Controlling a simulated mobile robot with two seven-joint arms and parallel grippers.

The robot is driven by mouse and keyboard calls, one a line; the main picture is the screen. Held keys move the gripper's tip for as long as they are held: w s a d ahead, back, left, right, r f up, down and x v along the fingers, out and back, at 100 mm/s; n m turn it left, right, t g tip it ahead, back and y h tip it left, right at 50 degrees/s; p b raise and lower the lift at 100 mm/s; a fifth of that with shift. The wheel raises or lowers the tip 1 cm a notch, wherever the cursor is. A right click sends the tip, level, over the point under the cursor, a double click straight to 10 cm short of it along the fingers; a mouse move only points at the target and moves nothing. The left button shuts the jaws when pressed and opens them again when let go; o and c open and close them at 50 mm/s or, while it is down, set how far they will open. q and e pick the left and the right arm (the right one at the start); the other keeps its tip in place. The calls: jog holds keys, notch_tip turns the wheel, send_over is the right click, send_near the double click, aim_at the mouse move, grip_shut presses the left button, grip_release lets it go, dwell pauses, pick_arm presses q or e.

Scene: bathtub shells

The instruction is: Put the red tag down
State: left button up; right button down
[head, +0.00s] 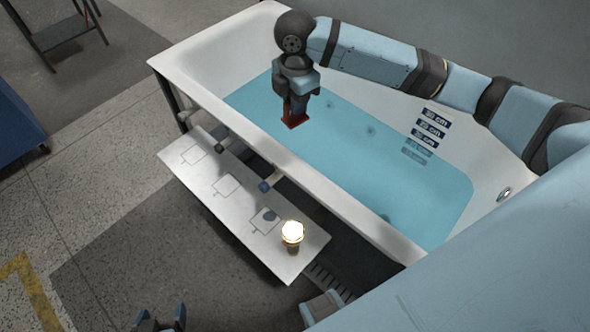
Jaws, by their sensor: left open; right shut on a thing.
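The red tag (295,122) is between the fingers of my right gripper (297,108), which points down. The tag appears over the water near the tub's front rim; its height above the water is hard to tell. The fingers hide its upper part. My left gripper (161,318) is at the bottom edge of the head view, open and empty, over the dark floor, well away from the tag. The view's edge cuts off the rest of my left arm.
The white bathtub (335,192) holds blue water (350,165), with depth labels (430,126) on its far wall. In front, a pale bench (205,201) has square outlines and a lit lamp (292,234). Short pipe-like parts (272,183) stick out between tub and bench.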

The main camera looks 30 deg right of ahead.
jog(key=shift+w+d+r+n, duration=0.1)
jog(key=shift+w+r+n, duration=0.2)
jog(key=shift+n, duration=0.6)
jog(key=shift+f, duration=0.2)
notch_tip(320, 180, down, 19)
jog(key=shift+f+b, duration=0.15)
jog(key=shift+b, duration=0.45)
jog(key=c, duration=1.1)
grip_release()
jog(key=shift+f, duration=0.1)
notch_tip(320, 180, up, 12)
